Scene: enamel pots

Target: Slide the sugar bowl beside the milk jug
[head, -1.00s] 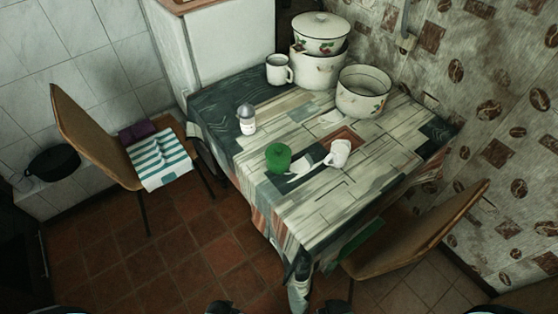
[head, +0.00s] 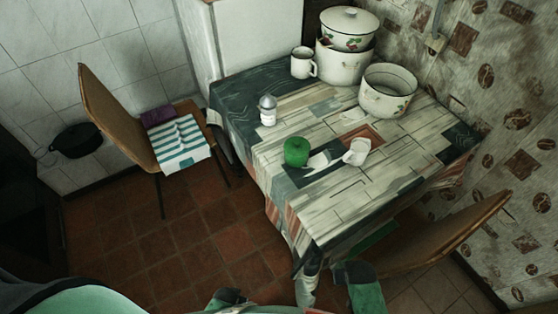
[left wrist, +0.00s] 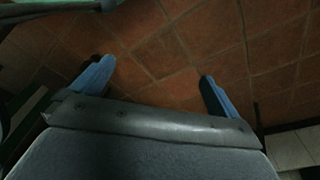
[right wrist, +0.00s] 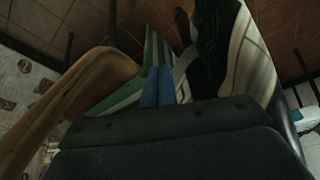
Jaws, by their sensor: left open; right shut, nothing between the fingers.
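The sugar bowl (head: 297,151), which I take to be the round green piece, stands on the table near its front left edge. The small white milk jug (head: 357,151) stands to its right, with a clear gap between them. My left gripper (left wrist: 156,72) is open and empty, with floor tiles between its blue fingertips. My right gripper (right wrist: 157,72) is shut and empty, with the hanging tablecloth and a chair in its view. In the head view both arms are low at the bottom edge, away from the bowl and jug. Neither wrist view shows the bowl or jug.
On the table (head: 330,205) stand a shaker (head: 268,117), a white mug (head: 302,66), stacked pots (head: 342,65) and an open pot (head: 388,98) at the back. Chairs stand at left (head: 120,125) and right (head: 455,235). The table's front part is bare.

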